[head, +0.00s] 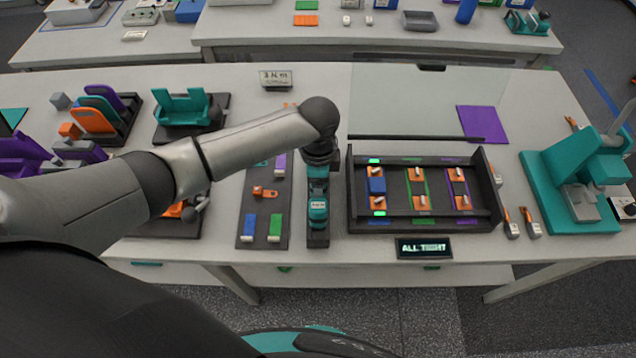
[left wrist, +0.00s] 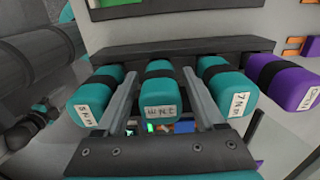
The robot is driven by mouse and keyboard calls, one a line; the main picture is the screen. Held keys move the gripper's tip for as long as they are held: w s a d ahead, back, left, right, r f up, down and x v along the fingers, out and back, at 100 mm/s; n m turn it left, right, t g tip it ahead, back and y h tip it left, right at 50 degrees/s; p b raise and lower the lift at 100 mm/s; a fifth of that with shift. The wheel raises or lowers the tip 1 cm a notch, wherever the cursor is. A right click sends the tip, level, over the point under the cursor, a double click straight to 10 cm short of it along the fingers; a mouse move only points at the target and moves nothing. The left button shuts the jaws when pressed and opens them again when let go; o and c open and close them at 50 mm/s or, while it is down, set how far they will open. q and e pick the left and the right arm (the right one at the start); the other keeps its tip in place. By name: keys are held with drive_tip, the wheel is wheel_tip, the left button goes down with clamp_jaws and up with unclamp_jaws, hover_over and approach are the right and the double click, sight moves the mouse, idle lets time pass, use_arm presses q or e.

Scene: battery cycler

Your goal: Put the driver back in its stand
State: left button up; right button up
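The driver stand (head: 318,238) is a narrow dark strip in the middle of the table, and its dark bar (left wrist: 180,48) spans the left wrist view. In that view several drivers sit in a row along it: three teal-handled ones with torque labels and a purple one (left wrist: 287,84) at the right. The middle teal driver (left wrist: 160,92) lies between the fingers of my left gripper (left wrist: 160,72), with a gap seen on each side. The fingers are spread. In the head view a teal driver (head: 318,208) shows at the stand's near end; my arm hides the far end. My right gripper is not in view.
A dark battery tray (head: 436,224) stands right of the stand, with a display (head: 424,248) reading "ALL TIGHT" before it. A flat dark tray (head: 262,220) with coloured blocks lies left. A clear panel (head: 410,95) lies behind; a teal press (head: 562,190) stands at the right.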

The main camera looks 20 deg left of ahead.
use_arm(q)
wheel_tip(320, 180, up, 12)
drive_tip(key=shift+r+p, duration=0.2)
drive_tip(key=shift+p, duration=0.35)
idle(0.6)
